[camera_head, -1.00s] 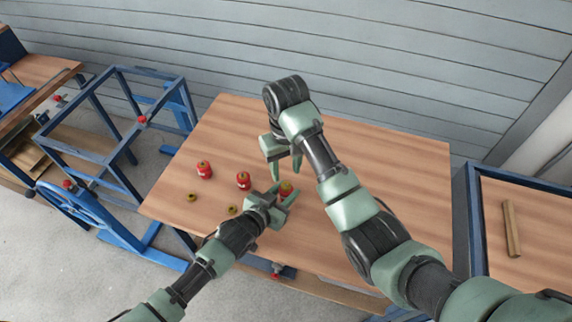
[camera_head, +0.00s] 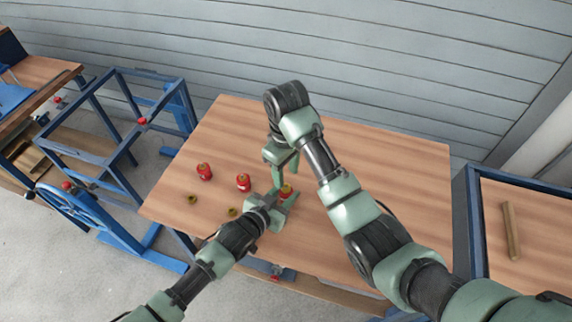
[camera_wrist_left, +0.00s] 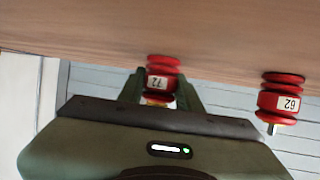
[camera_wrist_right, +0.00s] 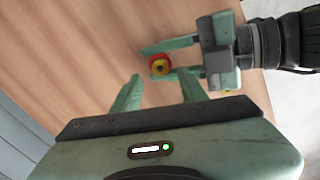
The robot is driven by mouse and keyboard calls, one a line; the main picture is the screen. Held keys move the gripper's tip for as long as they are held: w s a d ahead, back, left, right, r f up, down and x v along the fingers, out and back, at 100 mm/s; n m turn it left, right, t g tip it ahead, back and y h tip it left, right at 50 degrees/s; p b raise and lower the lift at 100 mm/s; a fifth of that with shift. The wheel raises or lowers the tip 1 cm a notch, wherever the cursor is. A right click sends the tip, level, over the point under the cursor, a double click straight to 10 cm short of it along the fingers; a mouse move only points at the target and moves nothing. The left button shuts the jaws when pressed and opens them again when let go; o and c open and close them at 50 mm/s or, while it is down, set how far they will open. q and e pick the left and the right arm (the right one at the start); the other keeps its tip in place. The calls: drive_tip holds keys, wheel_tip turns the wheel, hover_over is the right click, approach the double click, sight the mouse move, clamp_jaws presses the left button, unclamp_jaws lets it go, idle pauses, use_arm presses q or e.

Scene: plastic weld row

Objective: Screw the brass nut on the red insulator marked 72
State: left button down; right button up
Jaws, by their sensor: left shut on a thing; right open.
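The red insulator marked 72 (camera_wrist_left: 160,84) stands on the table, with a brass nut (camera_wrist_right: 159,67) at its top around the stud. My left gripper (camera_head: 284,197) is shut on this insulator, one finger on each side; its label shows in the left wrist view. My right gripper (camera_wrist_right: 160,90) is open and empty, fingers pointing down at the table beside the insulator. In the head view the right gripper (camera_head: 281,180) is just behind and left of the nut. How far the nut is threaded cannot be told.
A red insulator marked 62 (camera_wrist_left: 280,98) stands to the left in the head view (camera_head: 243,182), its stud bare. Another red insulator (camera_head: 205,171) is farther left. Two loose brass nuts, one left (camera_head: 192,199) and one nearer (camera_head: 232,211), lie in front. The table's right side (camera_head: 400,160) is clear.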

sight(286, 187)
drive_tip(key=shift+f, duration=2.65)
clamp_jaws()
drive_tip(key=shift+o, duration=0.5)
unclamp_jaws()
drive_tip(key=shift+r, duration=2.3)
drive_tip(key=shift+c, duration=0.5)
